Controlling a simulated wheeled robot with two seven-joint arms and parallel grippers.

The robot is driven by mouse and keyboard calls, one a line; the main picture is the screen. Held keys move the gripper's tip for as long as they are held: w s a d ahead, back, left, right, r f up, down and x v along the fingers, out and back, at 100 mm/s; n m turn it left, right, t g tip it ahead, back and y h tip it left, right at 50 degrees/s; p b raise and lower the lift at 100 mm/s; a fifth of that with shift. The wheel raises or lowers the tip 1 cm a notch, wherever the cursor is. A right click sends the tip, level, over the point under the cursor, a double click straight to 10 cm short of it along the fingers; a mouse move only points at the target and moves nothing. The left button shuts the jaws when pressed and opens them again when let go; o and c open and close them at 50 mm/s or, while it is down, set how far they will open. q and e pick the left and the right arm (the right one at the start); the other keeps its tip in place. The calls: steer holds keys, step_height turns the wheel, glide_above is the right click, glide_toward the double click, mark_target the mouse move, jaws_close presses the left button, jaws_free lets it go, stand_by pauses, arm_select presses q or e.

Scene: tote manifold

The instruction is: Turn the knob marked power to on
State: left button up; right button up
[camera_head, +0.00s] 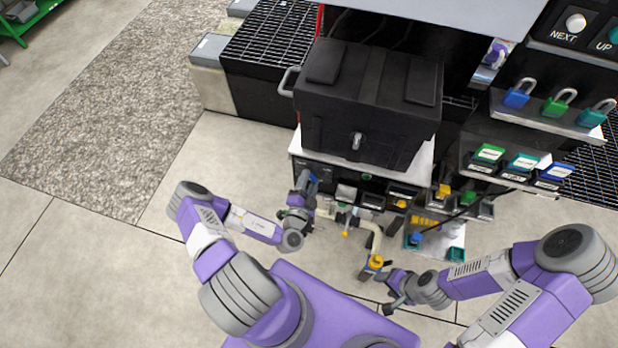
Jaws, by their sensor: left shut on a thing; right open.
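A dark panel (345,180) runs along the front edge below the black case. My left gripper (308,183) is at the panel's left end. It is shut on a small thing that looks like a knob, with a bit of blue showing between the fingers. The gripper hides most of it, so its pointer and its power marking cannot be read. My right gripper (388,307) is open and empty, low in front of the panel, apart from it and below a yellow-handled valve (375,263) on a pale pipe.
A black case (370,105) with a latch sits on the white-edged bench above the panel. Padlocks (560,102) and labelled blocks (522,163) stand on shelves at the right. The pale pipe (376,240) projects between my arms. Floor at the left is clear.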

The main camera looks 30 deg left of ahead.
arm_select(q)
steer(key=m+p, duration=0.3)
steer(key=m, duration=0.1)
steer(key=m+p, duration=0.7)
steer(key=shift+r+m, duration=0.4)
steer(key=shift+m+p, duration=1.15)
steer(key=shift+m, duration=0.65)
steer(key=o, duration=1.1)
steer(key=shift+c, duration=0.2)
